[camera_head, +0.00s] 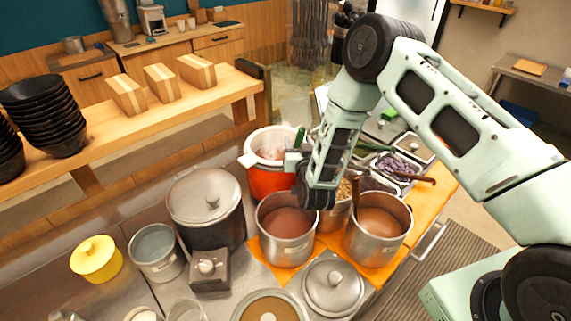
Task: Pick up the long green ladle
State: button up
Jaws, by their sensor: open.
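A dark green handle (299,139), which looks like the long green ladle, stands up at the right side of the red pot (268,184). Its lower end is hidden by the pot's contents and my arm. My gripper (291,164) is at the end of my arm, over the right part of the red pot, close below the green handle. Its fingers are small and partly hidden by my wrist. It is open, and I see nothing held in it. I cannot tell whether it touches the handle.
Metal pots of brown sauce (287,222) (378,222) stand in front. A lidded dark pot (205,205) is at left. Trays of toppings (398,165) and a brown handle (415,178) lie right. A wooden shelf (200,100) with black bowls (45,110) is behind.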

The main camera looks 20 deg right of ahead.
jog(key=shift+w, duration=0.2)
grip_shut()
jog(key=shift+r, duration=0.2)
jog(key=shift+r+b, duration=2.3)
jog(key=shift+r, duration=2.5)
